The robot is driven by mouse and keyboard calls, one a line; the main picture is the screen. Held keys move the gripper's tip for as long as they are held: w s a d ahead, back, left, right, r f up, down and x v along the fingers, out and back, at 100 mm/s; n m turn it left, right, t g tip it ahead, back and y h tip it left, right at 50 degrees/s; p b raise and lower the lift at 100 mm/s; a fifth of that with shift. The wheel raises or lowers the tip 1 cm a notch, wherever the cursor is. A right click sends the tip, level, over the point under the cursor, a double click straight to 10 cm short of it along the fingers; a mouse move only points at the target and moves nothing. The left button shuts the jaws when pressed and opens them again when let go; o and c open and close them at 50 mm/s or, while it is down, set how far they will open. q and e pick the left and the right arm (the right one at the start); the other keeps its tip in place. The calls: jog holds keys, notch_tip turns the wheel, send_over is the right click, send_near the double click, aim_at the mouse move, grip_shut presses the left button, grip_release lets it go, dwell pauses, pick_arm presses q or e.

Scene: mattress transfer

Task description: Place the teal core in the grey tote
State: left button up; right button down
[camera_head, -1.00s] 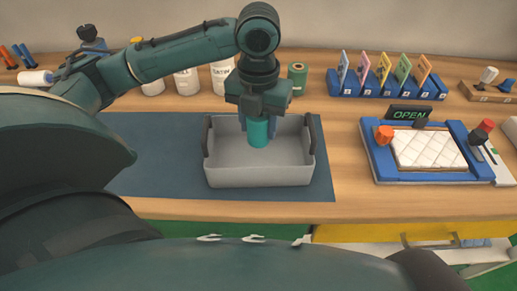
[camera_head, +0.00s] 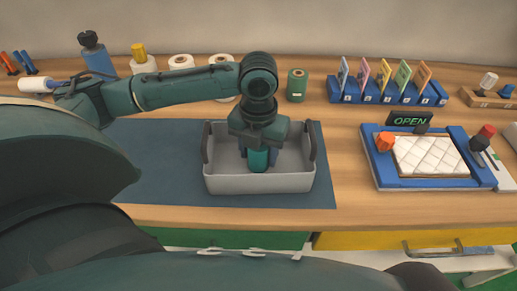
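The teal core (camera_head: 258,160) is a small upright cylinder inside the grey tote (camera_head: 258,184), near its middle. My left gripper (camera_head: 259,154) points straight down into the tote, with its fingers around the core's upper part. It appears shut on the core; the fingertips are partly hidden. The core's lower end is low in the tote, but I cannot tell whether it touches the floor. The tote stands on a dark blue mat (camera_head: 160,180), with a dark handle at each end. My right gripper is not in view.
A green spool (camera_head: 296,85) stands behind the tote, with white rolls (camera_head: 181,63) further left. At right are a blue tray with a quilted white pad (camera_head: 430,156), an OPEN sign (camera_head: 409,119) and a blue card rack (camera_head: 388,95). The mat left of the tote is clear.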

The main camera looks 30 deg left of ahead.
pick_arm(q)
jog(key=shift+o, duration=1.3)
notch_tip(320, 180, up, 12)
jog(key=p, duration=0.1)
jog(key=shift+r, duration=0.15)
